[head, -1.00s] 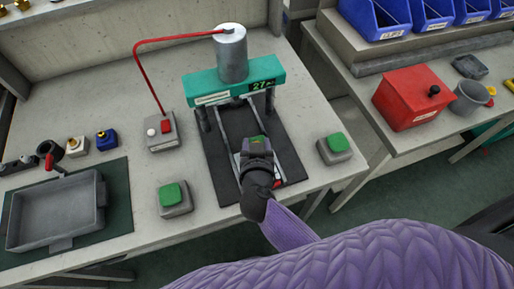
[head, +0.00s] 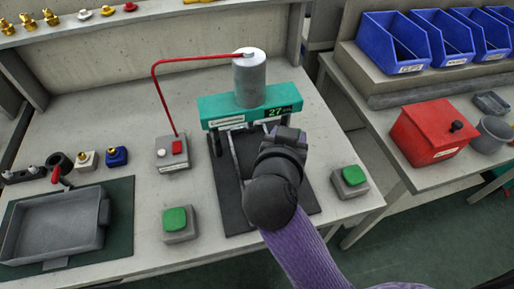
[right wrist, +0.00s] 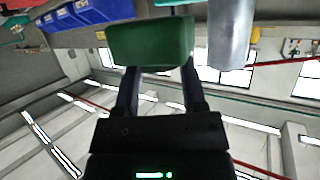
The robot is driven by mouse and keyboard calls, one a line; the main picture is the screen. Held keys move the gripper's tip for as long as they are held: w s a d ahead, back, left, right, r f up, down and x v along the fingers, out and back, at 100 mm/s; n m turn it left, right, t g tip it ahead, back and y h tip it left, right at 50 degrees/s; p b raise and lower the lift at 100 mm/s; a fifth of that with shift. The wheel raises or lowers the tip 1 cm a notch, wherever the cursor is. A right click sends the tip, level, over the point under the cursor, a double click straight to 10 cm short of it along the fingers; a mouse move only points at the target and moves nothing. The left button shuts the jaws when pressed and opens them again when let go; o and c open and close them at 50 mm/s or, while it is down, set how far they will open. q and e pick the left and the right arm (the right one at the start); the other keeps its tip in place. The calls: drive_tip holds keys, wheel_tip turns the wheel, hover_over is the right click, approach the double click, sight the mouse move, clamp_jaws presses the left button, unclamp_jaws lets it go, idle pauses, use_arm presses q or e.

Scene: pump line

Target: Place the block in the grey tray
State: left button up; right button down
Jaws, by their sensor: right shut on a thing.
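The green block (right wrist: 150,42) is between the fingertips of my right gripper (right wrist: 160,75) in the right wrist view. In the head view my right gripper (head: 288,136) is in front of the press and hides the block. The gripper is shut on the block, which appears held up off the bench. The grey tray (head: 52,228) lies on a dark green mat (head: 120,215) at the lower left, well to the left of the gripper. The tray looks empty. My left gripper is not in view.
The press (head: 249,108), with its teal beam and silver cylinder, stands just behind my right gripper. A red hose (head: 155,90) arches to a switch box (head: 172,153). Green button boxes stand at left (head: 178,222) and right (head: 350,180). Small fittings line the tray's back.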

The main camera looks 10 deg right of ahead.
drive_tip(key=shift+w+a+f+n+y+p, duration=0.15)
drive_tip(key=shift+w+a+f+n+p, duration=0.15)
drive_tip(key=shift+f+p, duration=0.2)
drive_tip(key=shift+w+a+f+n+y+p, duration=0.1)
drive_tip(key=shift+w+a+f+y+p, duration=0.1)
drive_tip(key=shift+w+f+p, duration=0.3)
use_arm(q)
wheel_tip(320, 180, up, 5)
drive_tip(key=p, duration=0.2)
use_arm(e)
drive_tip(key=shift+n+t+y, duration=0.5)
drive_tip(key=shift+n+y, duration=0.3)
drive_tip(key=shift+y, duration=0.15)
drive_tip(key=f+b, duration=0.2)
drive_tip(key=f, duration=0.3)
drive_tip(key=a+f+b, duration=0.1)
drive_tip(key=f+b, duration=0.2)
drive_tip(key=f, duration=0.3)
drive_tip(key=f+b, duration=0.2)
drive_tip(key=f, duration=0.3)
drive_tip(key=shift+s+a+f, duration=0.3)
drive_tip(key=shift+s+a, duration=0.05)
drive_tip(key=shift+s, duration=0.05)
drive_tip(key=shift+f, duration=0.4)
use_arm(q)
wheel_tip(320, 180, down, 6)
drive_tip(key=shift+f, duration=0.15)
use_arm(e)
drive_tip(key=shift+r, duration=0.15)
